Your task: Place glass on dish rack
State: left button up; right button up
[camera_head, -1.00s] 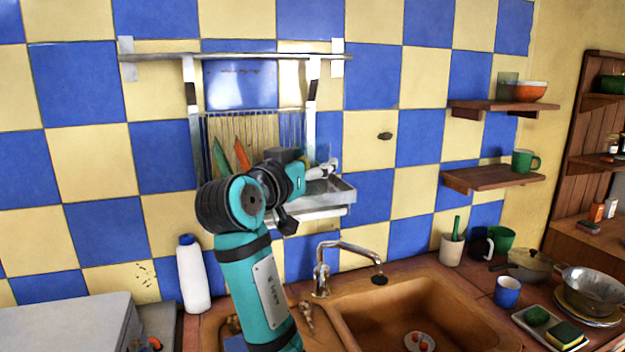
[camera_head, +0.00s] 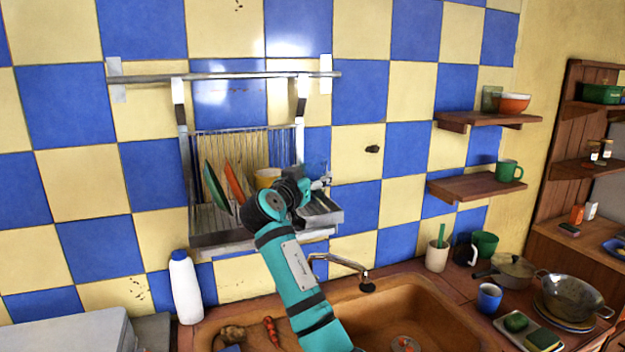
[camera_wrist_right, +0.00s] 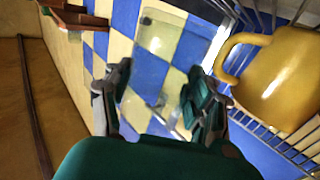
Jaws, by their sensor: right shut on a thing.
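The glass (camera_wrist_right: 165,65) is clear and see-through, between the fingers of my right gripper (camera_wrist_right: 155,100) in the right wrist view. In the head view, my right gripper (camera_head: 322,184) is at the right part of the metal dish rack (camera_head: 222,241) on the wall, and the glass (camera_head: 314,170) shows only faintly there. My right gripper is shut on the glass. I cannot tell whether the glass touches the rack. My left gripper is not in view.
A yellow mug (camera_head: 267,177) sits in the rack beside the gripper; it is close in the right wrist view (camera_wrist_right: 280,82). Green (camera_head: 216,187) and orange (camera_head: 237,182) plates stand left of it. A faucet (camera_head: 340,262) and sink (camera_head: 400,300) lie below. Shelves (camera_head: 475,187) are at right.

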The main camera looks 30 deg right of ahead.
notch_tip(320, 180, down, 2)
jog(key=shift+p, duration=0.45)
jog(key=shift+f, duration=0.3)
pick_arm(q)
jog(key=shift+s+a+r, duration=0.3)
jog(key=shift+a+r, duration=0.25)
pick_arm(e)
jog(key=o, duration=1)
jog(key=shift+r, duration=0.25)
jog(key=shift+s+a+f+b, duration=0.25)
jog(key=shift+s+a+b, duration=0.1)
jog(key=shift+a+b, duration=0.2)
jog(key=shift+s+a+f+b, duration=0.2)
jog(key=shift+s+a+b, duration=0.1)
jog(key=shift+a+b, duration=0.2)
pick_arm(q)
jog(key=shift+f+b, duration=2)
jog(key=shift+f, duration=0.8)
pick_arm(e)
jog(key=shift+r+v, duration=0.15)
jog(key=shift+v, duration=2.25)
jog(key=shift+r+v, duration=0.15)
jog(key=shift+v, duration=2.3)
